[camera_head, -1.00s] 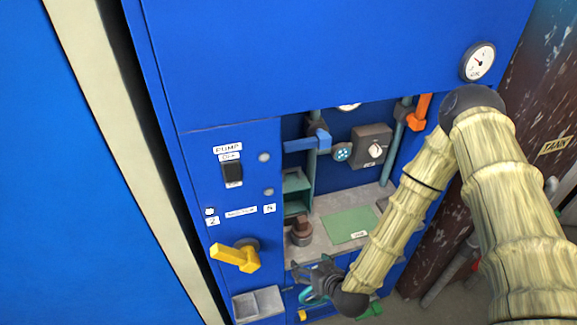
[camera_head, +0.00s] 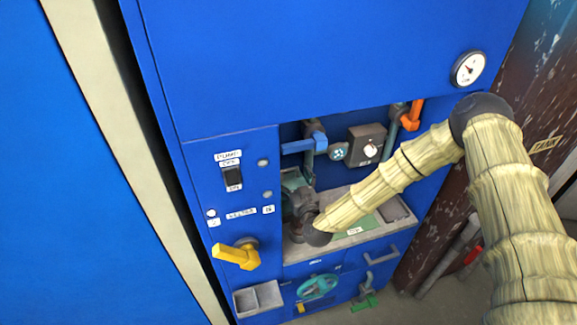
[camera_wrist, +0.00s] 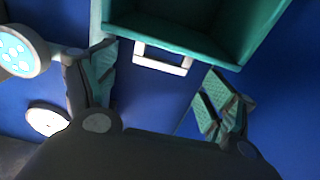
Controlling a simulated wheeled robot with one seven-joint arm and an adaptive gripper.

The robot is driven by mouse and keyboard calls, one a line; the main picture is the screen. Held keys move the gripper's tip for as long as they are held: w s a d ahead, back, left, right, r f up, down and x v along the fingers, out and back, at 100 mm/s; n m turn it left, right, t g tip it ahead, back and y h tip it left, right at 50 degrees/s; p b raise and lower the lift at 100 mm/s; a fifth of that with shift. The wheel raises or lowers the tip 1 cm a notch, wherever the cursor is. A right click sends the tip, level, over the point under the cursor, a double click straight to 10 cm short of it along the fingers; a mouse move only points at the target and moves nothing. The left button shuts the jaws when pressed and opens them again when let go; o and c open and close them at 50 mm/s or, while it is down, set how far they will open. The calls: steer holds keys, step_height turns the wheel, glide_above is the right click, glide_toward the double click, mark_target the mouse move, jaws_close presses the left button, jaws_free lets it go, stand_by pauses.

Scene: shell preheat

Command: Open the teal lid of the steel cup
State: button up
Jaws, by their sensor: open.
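My gripper (camera_head: 297,196) is in the recess of the blue cabinet, at its left side, just in front of a teal open-fronted box (camera_head: 292,178). In the wrist view my gripper (camera_wrist: 158,82) is open, its two teal-padded fingers wide apart with nothing between them. The teal box (camera_wrist: 195,32) fills the top of that view, beyond the fingers, with a pale rectangular bracket below its edge. I cannot make out a steel cup or a teal lid for certain in either view; my gripper and arm hide part of the recess.
The recess has a grey shelf (camera_head: 397,210) with a green mat, a blue-handled valve (camera_head: 305,145), a dark knob box (camera_head: 367,145) and an orange-handled valve (camera_head: 411,115). Below are a teal handwheel (camera_head: 318,286) and a grey tray (camera_head: 258,298). A yellow lever (camera_head: 236,254) sticks out at left.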

mark_target(290, 170)
steer(key=shift+p+x, duration=0.7)
steer(key=shift+x, duration=1.5)
